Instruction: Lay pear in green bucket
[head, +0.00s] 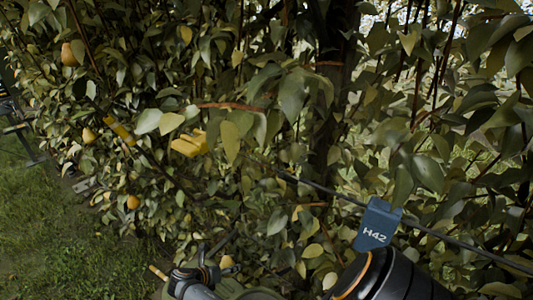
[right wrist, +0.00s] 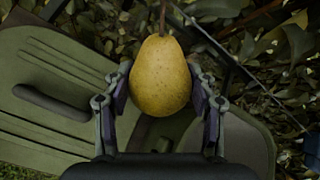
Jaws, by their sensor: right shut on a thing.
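A yellow pear (right wrist: 160,75), stem pointing up in the picture, sits between the fingers of my right gripper (right wrist: 160,92) in the right wrist view. The gripper is shut on it, one finger on each side. Behind and below it are olive-green ribbed surfaces (right wrist: 55,65) with a dark slot, which look like the green bucket; its opening does not clearly show. In the head view, a dark jointed part (head: 197,276) shows at the bottom, beside a small yellow pear (head: 228,262) and an olive-green patch. My left gripper cannot be made out.
Dense leafy branches fill most of the head view. More pears hang at the left, one high (head: 69,54) and one low (head: 133,202). A blue H42 tag (head: 377,225) is at lower right by a dark cable. Grass (head: 70,255) lies at lower left.

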